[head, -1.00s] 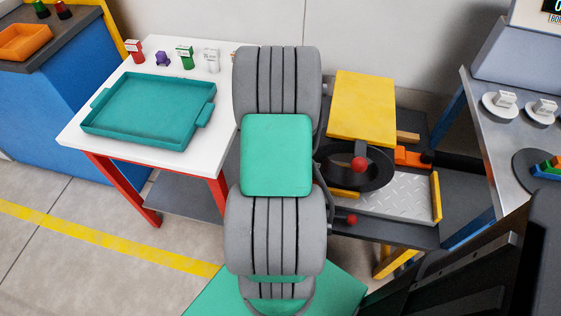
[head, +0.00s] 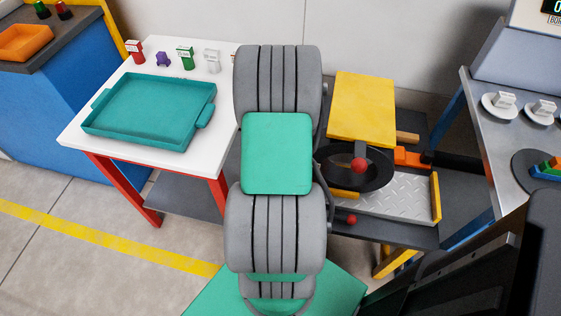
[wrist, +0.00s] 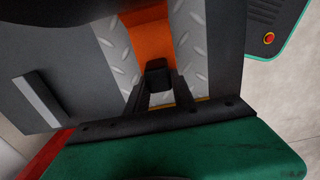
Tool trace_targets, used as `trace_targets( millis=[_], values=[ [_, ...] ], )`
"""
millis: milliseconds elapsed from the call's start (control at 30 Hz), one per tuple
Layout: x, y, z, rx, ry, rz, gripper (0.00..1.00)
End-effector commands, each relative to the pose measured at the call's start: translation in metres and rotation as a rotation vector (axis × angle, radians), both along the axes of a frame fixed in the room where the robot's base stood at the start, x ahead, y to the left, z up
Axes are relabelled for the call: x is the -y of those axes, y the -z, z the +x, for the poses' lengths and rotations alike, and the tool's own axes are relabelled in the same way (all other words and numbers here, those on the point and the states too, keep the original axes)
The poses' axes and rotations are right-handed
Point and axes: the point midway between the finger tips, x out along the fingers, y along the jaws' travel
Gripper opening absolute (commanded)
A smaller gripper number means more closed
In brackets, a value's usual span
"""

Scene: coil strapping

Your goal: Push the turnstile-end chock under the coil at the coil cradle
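A black coil (head: 343,180) rests on the coil cradle, whose tread-plate bed (head: 400,203) shows in the head view. An orange chock-like piece (head: 408,157) lies close to the coil's right side; contact is unclear. In the wrist view, an orange piece (wrist: 150,38) lies over tread plate, partly hidden at the top by a dark shape. My gripper (wrist: 158,80) is above its near end, with a dark block between or at its fingertips. I cannot tell whether that block is held. My arm hides the gripper in the head view.
A yellow plate (head: 362,105) and a red-knobbed handle (head: 359,165) stand by the coil. A yellow stop (head: 436,197) edges the bed. A white table (head: 85,140) with a teal tray (head: 92,122) is left. A grey bench (head: 480,120) is right.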

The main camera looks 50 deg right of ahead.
Motion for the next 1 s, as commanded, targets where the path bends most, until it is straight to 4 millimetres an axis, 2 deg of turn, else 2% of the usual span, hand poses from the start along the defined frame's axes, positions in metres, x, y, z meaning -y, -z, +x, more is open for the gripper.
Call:
trace_targets(
  millis=[67,333,600,667,900,1000],
  values=[
    [0.001,-0.001,-0.001,-0.001,0.002,-0.002,0.32],
    [0.001,0.000,-0.001,-0.001,0.002,-0.002,0.54],
    [0.001,-0.002,-0.001,-0.002,0.001,-0.001,0.54],
    [0.001,-0.008,-0.001,0.000,0.001,-0.002,0.54],
    [0.002,-0.057,0.000,0.001,0.002,-0.004,0.54],
    [0.001,-0.071,0.000,0.000,0.002,-0.003,0.54]
  ],
)
